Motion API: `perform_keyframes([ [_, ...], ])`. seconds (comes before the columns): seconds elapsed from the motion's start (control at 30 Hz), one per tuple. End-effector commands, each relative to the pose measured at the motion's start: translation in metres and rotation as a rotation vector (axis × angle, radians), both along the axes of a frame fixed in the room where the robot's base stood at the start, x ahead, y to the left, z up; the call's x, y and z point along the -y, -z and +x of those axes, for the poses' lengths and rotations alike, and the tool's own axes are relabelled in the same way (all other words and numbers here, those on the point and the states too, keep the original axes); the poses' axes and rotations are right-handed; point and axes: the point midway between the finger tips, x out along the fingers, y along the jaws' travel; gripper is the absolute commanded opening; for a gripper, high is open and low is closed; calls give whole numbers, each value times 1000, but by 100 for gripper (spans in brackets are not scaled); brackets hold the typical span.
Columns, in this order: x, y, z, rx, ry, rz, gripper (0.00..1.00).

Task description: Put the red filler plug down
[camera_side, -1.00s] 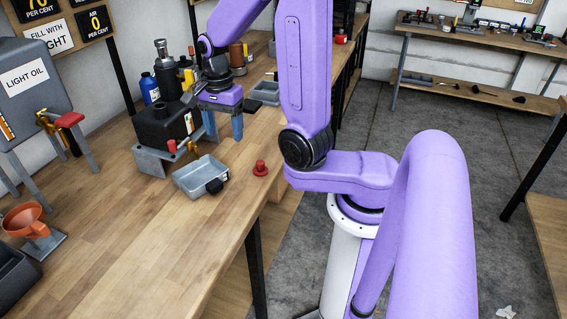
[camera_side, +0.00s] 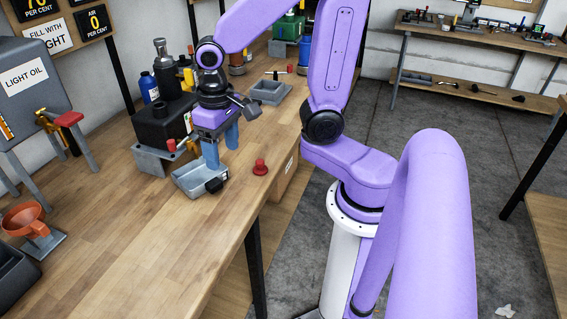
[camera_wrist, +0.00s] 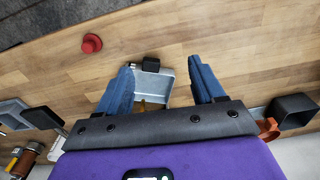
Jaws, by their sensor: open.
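The red filler plug (camera_side: 260,167) stands on the wooden bench near its front edge, to the right of a shallow grey tray. It also shows in the wrist view (camera_wrist: 92,43), at the upper left, apart from my fingers. My gripper (camera_side: 222,150) is above the back of the tray, with its two blue fingers pointing down. In the wrist view my gripper (camera_wrist: 165,85) is open with nothing held between the fingers, and the tray lies below the gap.
The grey tray (camera_side: 190,183) has a black block at its front corner. A black tank (camera_side: 163,122) on a grey stand is just left of my gripper. An orange funnel (camera_side: 26,218) and the light oil container (camera_side: 30,85) are at the left. Bench in front is clear.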

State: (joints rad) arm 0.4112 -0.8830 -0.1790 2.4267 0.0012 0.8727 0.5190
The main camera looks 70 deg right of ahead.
Motion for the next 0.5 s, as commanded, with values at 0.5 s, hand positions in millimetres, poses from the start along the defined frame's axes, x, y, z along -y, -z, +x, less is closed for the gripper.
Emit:
perform_keyframes([
  [0.5, -15, -5, -92, 11, -782, -3, 68],
])
